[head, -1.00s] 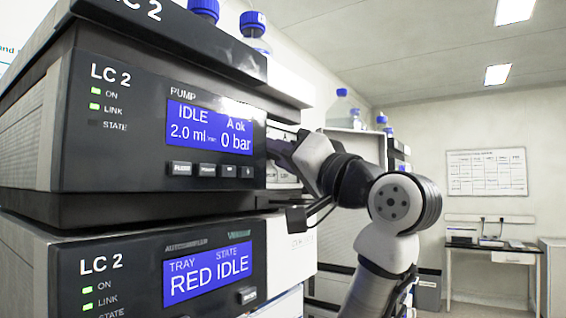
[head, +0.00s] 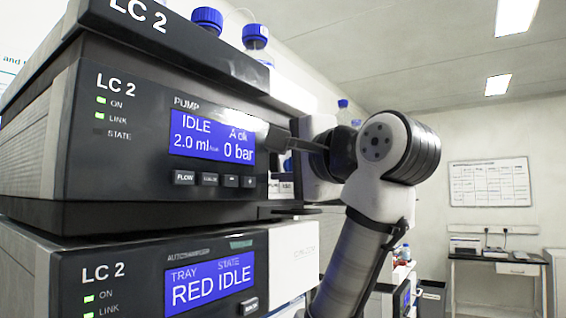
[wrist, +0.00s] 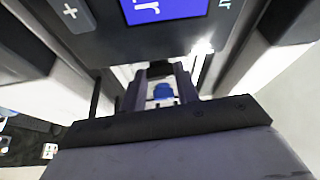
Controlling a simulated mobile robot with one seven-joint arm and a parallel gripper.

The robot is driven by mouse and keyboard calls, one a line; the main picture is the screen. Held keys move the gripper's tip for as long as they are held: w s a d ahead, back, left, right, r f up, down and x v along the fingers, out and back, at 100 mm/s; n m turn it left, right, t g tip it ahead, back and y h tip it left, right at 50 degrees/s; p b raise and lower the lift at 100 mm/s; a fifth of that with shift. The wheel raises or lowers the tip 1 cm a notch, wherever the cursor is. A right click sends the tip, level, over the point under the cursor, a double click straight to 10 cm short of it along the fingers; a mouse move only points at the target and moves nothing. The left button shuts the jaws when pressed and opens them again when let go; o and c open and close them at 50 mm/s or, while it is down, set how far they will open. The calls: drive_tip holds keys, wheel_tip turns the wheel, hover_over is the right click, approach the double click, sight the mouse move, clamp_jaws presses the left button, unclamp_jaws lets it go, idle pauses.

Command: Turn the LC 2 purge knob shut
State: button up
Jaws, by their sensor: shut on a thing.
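The LC 2 pump module (head: 85,165) fills the left of the head view; its display (head: 212,140) reads IDLE, 2.0 ml/min, A ok and 0 bar. My gripper (head: 275,142) reaches the right end of the pump front from the right. In the wrist view its fingers (wrist: 160,82) close around a small dark piece, which I take to be the purge knob (wrist: 160,70), below the panel's display. Something blue shows between the fingers. The knob is hidden in the head view, and its turn angle cannot be read.
The LC 2 autosampler (head: 110,280) stands directly below the pump, showing RED IDLE. Blue-capped bottles (head: 207,18) stand on top of the stack. A bench (head: 497,262) stands at the back right, with open floor before it.

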drive_tip(key=shift+m, duration=0.5)
drive_tip(key=o, duration=0.7)
drive_tip(key=b+v, duration=0.7)
drive_tip(key=v, duration=0.7)
drive_tip(key=shift+r, duration=0.3)
